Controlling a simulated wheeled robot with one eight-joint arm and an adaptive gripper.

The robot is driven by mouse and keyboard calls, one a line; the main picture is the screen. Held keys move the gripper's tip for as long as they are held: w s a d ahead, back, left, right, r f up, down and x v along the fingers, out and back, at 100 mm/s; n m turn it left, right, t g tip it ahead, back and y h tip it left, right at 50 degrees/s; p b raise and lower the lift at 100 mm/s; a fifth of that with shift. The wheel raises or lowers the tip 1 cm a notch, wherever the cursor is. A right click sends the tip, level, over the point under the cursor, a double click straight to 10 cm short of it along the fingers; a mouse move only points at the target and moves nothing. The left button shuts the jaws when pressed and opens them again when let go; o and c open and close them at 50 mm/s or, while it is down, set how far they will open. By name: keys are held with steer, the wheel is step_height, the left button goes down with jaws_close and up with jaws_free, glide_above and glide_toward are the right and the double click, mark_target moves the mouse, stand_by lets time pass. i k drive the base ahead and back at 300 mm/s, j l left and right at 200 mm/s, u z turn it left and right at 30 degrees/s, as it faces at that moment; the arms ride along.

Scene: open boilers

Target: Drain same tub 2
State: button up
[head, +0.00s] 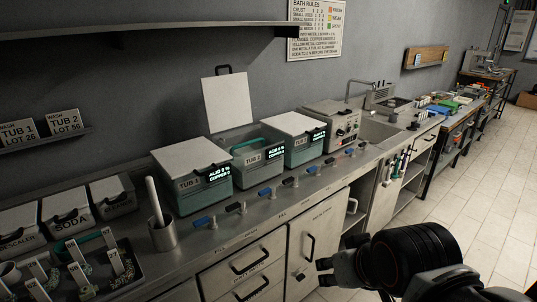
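Tub 2 (252,158) is the middle one of three teal tubs on the steel counter. Its white lid (226,100) stands raised against the wall, and a green curved handle (258,143) shows at its opening. Its inside and liquid level are hidden. A row of small taps runs along the counter front, including a blue-handled tap (265,192) and a dark-handled tap (291,182) in front of tub 2. Which one drains it is not readable. My gripper (325,272) is at the lower right, in front of the cabinets, apart from the taps. Its finger gap is unclear.
Tub 1 (192,185) and the right tub (304,146) have closed lids. A holder with a white rod (162,230) and lidded containers (70,209) stand at left. Beyond are a sink (380,130) and workbenches. The floor (480,190) at right is clear.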

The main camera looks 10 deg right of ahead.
mark_target(294, 179)
steer(key=i+l+u, duration=0.15)
steer(key=i+u, duration=0.15)
steer(key=i, duration=0.8)
